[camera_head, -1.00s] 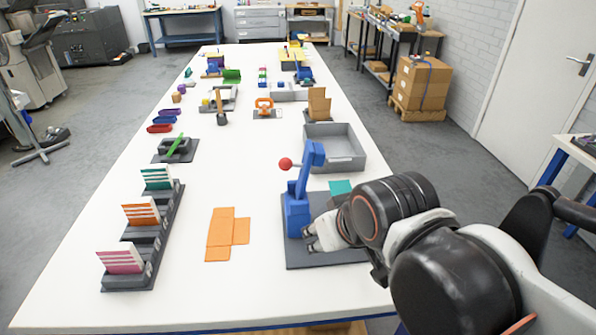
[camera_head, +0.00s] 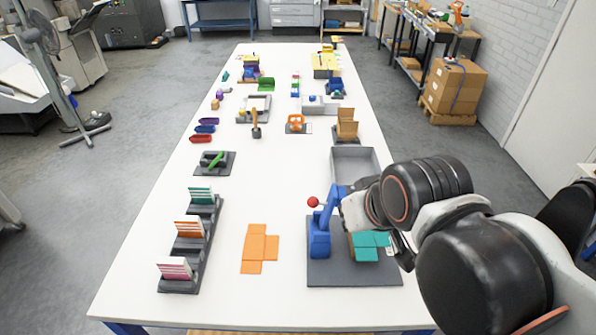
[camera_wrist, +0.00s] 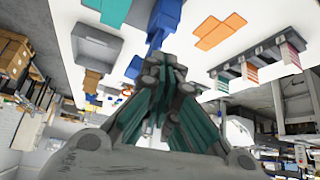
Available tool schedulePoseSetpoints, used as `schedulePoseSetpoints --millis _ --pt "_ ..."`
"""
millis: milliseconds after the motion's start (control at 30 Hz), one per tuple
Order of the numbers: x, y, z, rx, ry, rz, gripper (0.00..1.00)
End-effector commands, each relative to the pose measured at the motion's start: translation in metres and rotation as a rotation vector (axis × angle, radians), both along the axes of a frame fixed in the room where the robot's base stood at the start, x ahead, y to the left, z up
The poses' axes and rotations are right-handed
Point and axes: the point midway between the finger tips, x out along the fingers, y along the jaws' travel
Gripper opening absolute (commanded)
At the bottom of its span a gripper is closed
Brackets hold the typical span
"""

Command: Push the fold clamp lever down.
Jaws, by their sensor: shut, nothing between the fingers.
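The fold clamp is a blue upright (camera_head: 320,240) on a dark grey plate (camera_head: 350,277). Its blue lever stands raised, with a red ball knob (camera_head: 313,202) at the upper left. A teal card blank (camera_head: 370,245) lies on the plate to the right of the upright. My gripper (camera_head: 347,205) is shut and empty, just right of the lever's upper part; I cannot tell whether they touch. In the wrist view my shut fingers (camera_wrist: 165,70) point towards the blue clamp (camera_wrist: 162,22), and the red knob is not visible.
An orange flat blank (camera_head: 260,248) lies left of the clamp, and a dark rack (camera_head: 181,284) of cards stands farther left. A grey tray (camera_head: 369,153) is behind the clamp.

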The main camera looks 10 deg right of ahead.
Motion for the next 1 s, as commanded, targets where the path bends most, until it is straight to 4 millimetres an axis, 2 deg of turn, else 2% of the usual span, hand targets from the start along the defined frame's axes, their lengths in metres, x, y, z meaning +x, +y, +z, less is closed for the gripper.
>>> schedulePoseSetpoints --millis 33,367,533,600,767,1000 --pt "0.001 0.000 0.020 -0.001 0.002 0.003 0.00" --pt "0.012 0.004 0.088 -0.022 0.028 0.046 0.00" --pt "0.029 0.009 0.122 -0.052 0.066 0.111 0.00" --pt "0.039 0.013 0.126 -0.070 0.088 0.151 0.00" --pt "0.062 0.021 0.123 -0.107 0.136 0.243 0.00" --pt "0.096 0.035 0.106 -0.158 0.209 0.384 0.00"
